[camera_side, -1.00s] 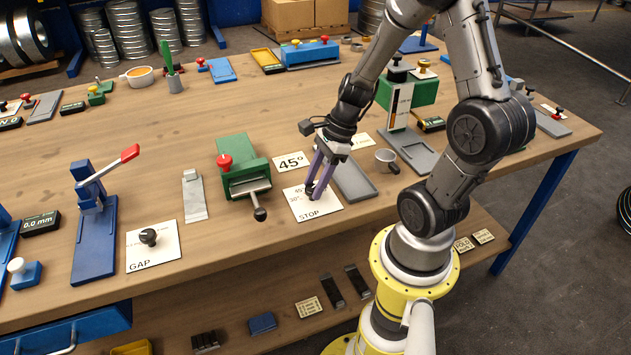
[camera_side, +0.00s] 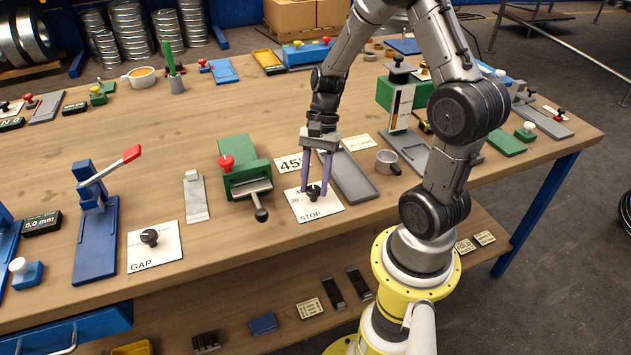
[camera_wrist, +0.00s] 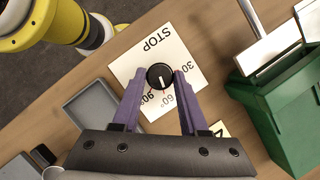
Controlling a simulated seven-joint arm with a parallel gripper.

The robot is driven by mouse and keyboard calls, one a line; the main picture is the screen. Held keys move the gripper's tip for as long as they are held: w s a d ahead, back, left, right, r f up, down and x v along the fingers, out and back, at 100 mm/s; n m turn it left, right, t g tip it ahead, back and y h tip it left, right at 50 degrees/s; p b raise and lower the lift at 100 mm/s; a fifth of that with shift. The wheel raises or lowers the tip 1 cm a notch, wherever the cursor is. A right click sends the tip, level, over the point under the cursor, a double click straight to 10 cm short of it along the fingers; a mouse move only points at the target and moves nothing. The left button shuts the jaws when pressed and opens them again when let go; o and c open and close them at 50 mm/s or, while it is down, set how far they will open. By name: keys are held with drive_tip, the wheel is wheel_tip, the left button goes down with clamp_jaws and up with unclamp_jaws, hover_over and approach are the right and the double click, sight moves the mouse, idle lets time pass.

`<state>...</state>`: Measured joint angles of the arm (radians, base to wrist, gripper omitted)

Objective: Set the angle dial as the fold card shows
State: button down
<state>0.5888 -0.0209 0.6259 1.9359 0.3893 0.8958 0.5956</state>
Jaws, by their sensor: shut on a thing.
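The angle dial is a black knob (camera_side: 313,191) on a white plate (camera_side: 325,208) marked STOP. In the wrist view the knob (camera_wrist: 160,77) has a white pointer line, aimed roughly between the printed 60° and 90°; 30° shows to its right. My gripper (camera_side: 314,191) points down with its purple fingers on either side of the knob, shut on it; it also shows in the wrist view (camera_wrist: 159,75). Only a corner of a white card (camera_wrist: 219,130) shows in the wrist view.
A green clamp-like tool (camera_side: 243,168) with a lever stands left of the plate. A grey tray (camera_side: 348,177) lies close on the right, with a metal cup (camera_side: 386,161) beyond. The GAP dial plate (camera_side: 153,248) is further left. The table's front edge is near.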

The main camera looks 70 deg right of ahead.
drive_tip(key=n+g, duration=0.1)
drive_tip(key=n, duration=0.2)
drive_tip(key=shift+w+n+h, duration=0.15)
drive_tip(key=shift+n+h, duration=0.15)
drive_tip(key=shift+n, duration=0.1)
drive_tip(key=shift+w+a+n+g+h, duration=0.1)
drive_tip(key=shift+n+g+h, duration=0.5)
drive_tip(key=shift+n, duration=1.3)
drive_tip(key=shift+g, duration=0.3)
drive_tip(key=shift+c, duration=2.2)
unclamp_jaws()
drive_tip(key=shift+r, duration=0.1)
drive_tip(key=v, duration=1.3)
drive_tip(key=shift+d+r, duration=0.25)
drive_tip(key=shift+d, duration=0.1)
